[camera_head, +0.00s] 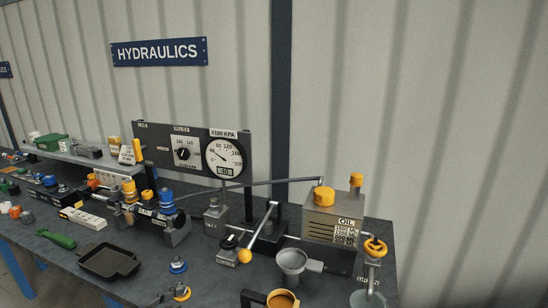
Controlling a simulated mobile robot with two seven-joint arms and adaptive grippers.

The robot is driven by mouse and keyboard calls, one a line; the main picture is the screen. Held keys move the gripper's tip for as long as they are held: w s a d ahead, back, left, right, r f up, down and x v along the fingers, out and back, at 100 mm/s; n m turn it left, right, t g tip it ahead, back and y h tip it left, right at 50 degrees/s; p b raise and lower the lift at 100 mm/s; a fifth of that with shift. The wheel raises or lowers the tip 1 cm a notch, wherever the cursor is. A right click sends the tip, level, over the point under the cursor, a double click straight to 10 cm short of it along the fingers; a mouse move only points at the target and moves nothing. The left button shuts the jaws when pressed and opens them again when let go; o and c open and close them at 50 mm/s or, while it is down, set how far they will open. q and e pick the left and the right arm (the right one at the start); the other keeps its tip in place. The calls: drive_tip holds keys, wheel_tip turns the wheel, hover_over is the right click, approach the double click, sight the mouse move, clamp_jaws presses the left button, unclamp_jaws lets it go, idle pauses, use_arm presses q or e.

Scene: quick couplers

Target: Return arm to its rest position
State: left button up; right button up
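Neither of my grippers nor my arms shows in the head view. A hydraulic bench (215,262) fills the lower part of the picture. On it stands a grey oil tank (334,222) with yellow caps. A long grey bar (262,183) runs nearly level from the tank's top toward the gauge panel (192,158). A lever with a yellow knob (245,256) slants down in front of the tank. I cannot tell which of these, if any, is the arm named in the task.
Couplers with blue and yellow caps (166,198) stand left of centre. A shelf (80,158) is at the left.

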use_arm(q)
drive_tip(key=s+f+n+g+y, duration=0.1)
drive_tip(key=s+f+n+y, duration=0.2)
drive_tip(key=s+f, duration=0.9)
drive_tip(key=s+d+f+n+g+y, duration=0.1)
drive_tip(key=s+f+n+g+y, duration=0.1)
drive_tip(key=s+f, duration=1)
drive_tip(key=s+n+y, duration=0.1)
drive_tip(key=s, duration=0.4)
drive_tip(key=shift+s+d, duration=0.3)
use_arm(e)
drive_tip(key=s+f, duration=0.2)
drive_tip(key=shift+s+a+g, duration=0.1)
drive_tip(key=shift+s+g, duration=0.3)
drive_tip(key=shift+w+a, duration=0.1)
drive_tip(key=shift+w, duration=0.05)
